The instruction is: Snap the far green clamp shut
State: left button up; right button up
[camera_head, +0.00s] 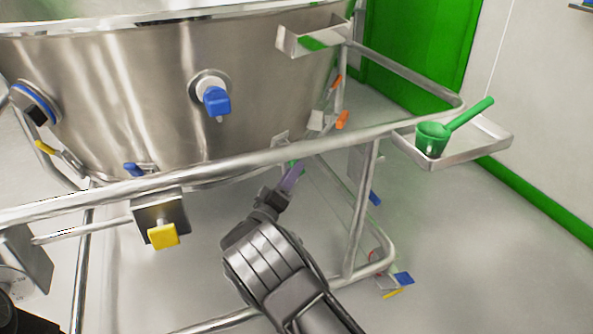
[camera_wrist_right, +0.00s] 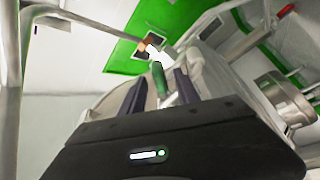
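The green clamp's handle (camera_wrist_right: 160,80) stands between the two fingers of my right gripper (camera_wrist_right: 158,88) in the right wrist view. The fingers are apart, with a gap visible beside the handle, so the gripper is open. In the head view only a small green bit of the clamp (camera_head: 297,164) shows under the vessel's rail, at the fingertips of my right gripper (camera_head: 291,174). The rest of the clamp is hidden or too small there, and I cannot tell its lever angle. My left gripper is not in view.
The steel vessel (camera_head: 130,90) sits within a tubular frame (camera_head: 240,158). Orange-handled parts (camera_head: 342,120) are close beyond my right gripper. A blue-handled valve (camera_head: 217,98) and a yellow knob (camera_head: 163,236) stick out. A tray (camera_head: 470,149) holds a green scoop (camera_head: 437,134).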

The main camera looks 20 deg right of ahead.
jog(key=shift+b+x, duration=0.3)
jog(key=shift+x, duration=1.1)
jog(key=shift+c, duration=0.6)
grip_shut()
